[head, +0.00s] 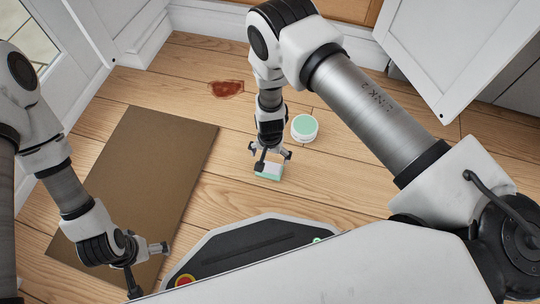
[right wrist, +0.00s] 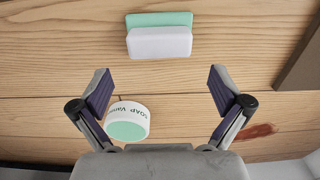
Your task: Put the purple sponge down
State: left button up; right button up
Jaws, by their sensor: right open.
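The sponge is a small block with a pale lavender-white layer and a mint-green layer. It rests on the wooden floor below my right gripper in the head view (head: 268,174), and at the top middle of the right wrist view (right wrist: 160,42). My right gripper (head: 270,152) points down with its fingers spread wide. Its fingers (right wrist: 161,88) are empty in the right wrist view, and the sponge lies apart from them, beyond the tips. My left gripper (head: 145,262) hangs over the brown mat at the lower left; its finger gap is not clear.
A round white soap tin with a green top (head: 304,127) stands close to my right gripper. A reddish-brown stain (head: 226,89) marks the floor. A brown mat (head: 140,180) lies at left. White doors (head: 460,50) stand at the back. Floor right of the sponge is clear.

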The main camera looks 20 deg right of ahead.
aim_at(272, 164)
pick_arm(q)
notch_tip(272, 164, up, 5)
jog(key=p, duration=0.3)
jog(key=shift+s+r, duration=0.1)
jog(key=shift+r, duration=0.05)
pick_arm(e)
notch_tip(272, 164, up, 6)
jog(key=s+d+r+n+h, duration=0.1)
jog(key=s+d+r+n, duration=0.15)
jog(key=s+d, duration=0.85)
jog(key=s+r+n+y, duration=0.1)
jog(key=s+r+n, duration=0.3)
jog(key=s, duration=0.6)
jog(key=shift+s+r, duration=0.25)
jog(key=shift+r, duration=0.35)
pick_arm(q)
jog(key=shift+p, duration=0.3)
pick_arm(e)
jog(key=shift+d+r, duration=0.1)
